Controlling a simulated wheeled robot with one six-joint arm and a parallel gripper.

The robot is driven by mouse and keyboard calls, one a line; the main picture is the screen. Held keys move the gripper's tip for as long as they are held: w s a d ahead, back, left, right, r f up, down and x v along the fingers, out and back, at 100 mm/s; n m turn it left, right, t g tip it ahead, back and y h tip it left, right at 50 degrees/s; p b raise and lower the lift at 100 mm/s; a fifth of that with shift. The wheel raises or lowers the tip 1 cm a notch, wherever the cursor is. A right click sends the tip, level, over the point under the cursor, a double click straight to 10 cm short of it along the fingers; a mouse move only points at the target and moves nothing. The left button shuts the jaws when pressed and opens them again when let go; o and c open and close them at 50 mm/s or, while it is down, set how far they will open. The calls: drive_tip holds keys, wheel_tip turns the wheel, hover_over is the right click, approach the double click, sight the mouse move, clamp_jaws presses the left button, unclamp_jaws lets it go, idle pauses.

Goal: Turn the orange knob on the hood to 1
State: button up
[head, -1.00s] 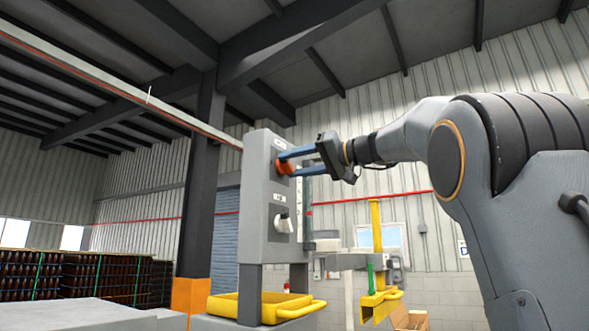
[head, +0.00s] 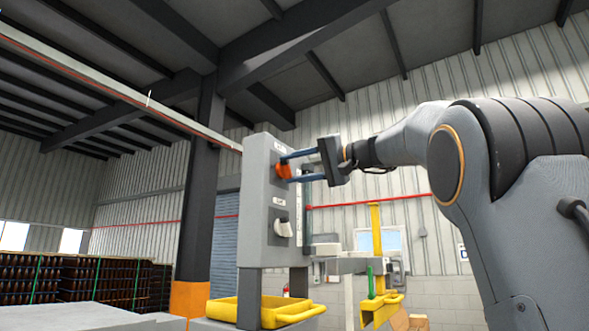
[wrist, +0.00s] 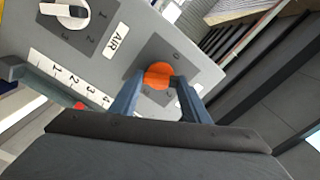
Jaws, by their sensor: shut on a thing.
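The orange knob (head: 281,171) is on the upper front face of the grey hood (head: 253,215). My gripper (head: 287,169) reaches it from the right, with its two blue fingers on either side of the knob. In the wrist view, the orange knob (wrist: 158,74) sits between the fingertips (wrist: 160,82), and the gripper is shut on it. The dark dial plate (wrist: 176,52) around it has pale marks, partly hidden by the fingers. I cannot tell which mark the knob points to.
A white knob (head: 283,228) on its own numbered plate is lower on the hood; it also shows in the wrist view (wrist: 66,13) near an AIR label (wrist: 117,40). A yellow tray (head: 275,311) stands below. A dark column (head: 201,190) rises behind left.

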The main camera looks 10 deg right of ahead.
drive_tip(key=o, duration=1)
drive_tip(key=shift+o, duration=0.2)
drive_tip(key=b+v, duration=0.3)
drive_tip(key=v, duration=0.4)
drive_tip(key=shift+s+d, duration=0.3)
drive_tip(key=shift+d, duration=0.05)
drive_tip(key=shift+r, duration=0.1)
